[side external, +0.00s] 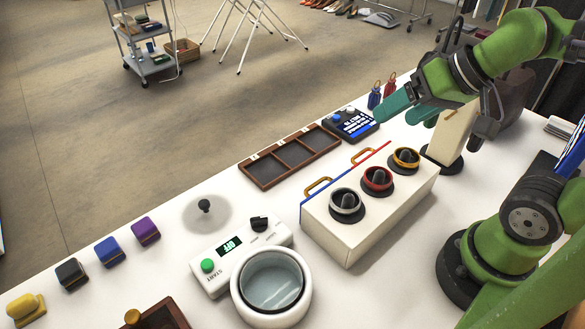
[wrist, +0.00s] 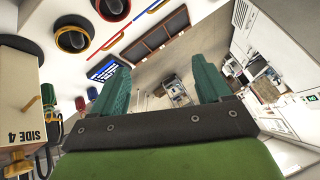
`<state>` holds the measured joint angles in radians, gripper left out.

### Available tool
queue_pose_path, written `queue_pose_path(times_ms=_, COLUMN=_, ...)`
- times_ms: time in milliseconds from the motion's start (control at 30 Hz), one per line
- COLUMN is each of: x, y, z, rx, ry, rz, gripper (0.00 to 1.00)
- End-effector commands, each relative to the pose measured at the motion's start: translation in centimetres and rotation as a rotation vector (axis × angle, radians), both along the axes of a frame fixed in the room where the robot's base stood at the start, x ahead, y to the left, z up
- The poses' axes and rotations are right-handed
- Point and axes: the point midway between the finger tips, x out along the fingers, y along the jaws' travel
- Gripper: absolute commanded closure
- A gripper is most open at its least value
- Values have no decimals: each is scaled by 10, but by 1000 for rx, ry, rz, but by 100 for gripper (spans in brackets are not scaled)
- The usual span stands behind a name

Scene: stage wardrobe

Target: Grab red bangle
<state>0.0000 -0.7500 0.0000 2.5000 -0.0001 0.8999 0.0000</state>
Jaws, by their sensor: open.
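The red bangle (side external: 377,179) sits around the middle dark post on a white box (side external: 346,236), between a silver bangle (side external: 345,201) and a gold one (side external: 405,158). My gripper (side external: 400,110) is open and empty, raised behind and to the right of the box in the side view. In the wrist view its two teal fingers (wrist: 165,92) stand wide apart with nothing between them. The wrist view shows a red ring (wrist: 112,10) at the top edge, partly cut off, and a gold ring (wrist: 72,38) beside it.
A device with a lit screen (side external: 355,123) and a brown sectioned tray (side external: 289,157) lie behind the box. A white machine with a round bowl (side external: 271,284) stands at its left. A cream block stand (side external: 452,134) is close to my gripper.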

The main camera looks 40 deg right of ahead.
Motion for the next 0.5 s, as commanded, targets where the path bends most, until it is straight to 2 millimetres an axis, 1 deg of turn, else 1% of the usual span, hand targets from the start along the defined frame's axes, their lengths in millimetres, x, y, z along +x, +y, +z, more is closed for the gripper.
queue_pose_path(times_ms=33, x=0, y=0, z=0, rx=0, ry=0, rz=0, gripper=15)
queue_pose_path(times_ms=100, x=0, y=0, z=0, rx=0, ry=0, rz=0, gripper=7)
queue_pose_path(times_ms=333, x=0, y=0, z=0, rx=0, ry=1, rz=0, gripper=7)
queue_pose_path(times_ms=400, x=1, y=1, z=-4, rx=0, ry=15, rz=3, gripper=7)
queue_pose_path(times_ms=500, x=10, y=2, z=-7, rx=-14, ry=59, rz=19, gripper=7)
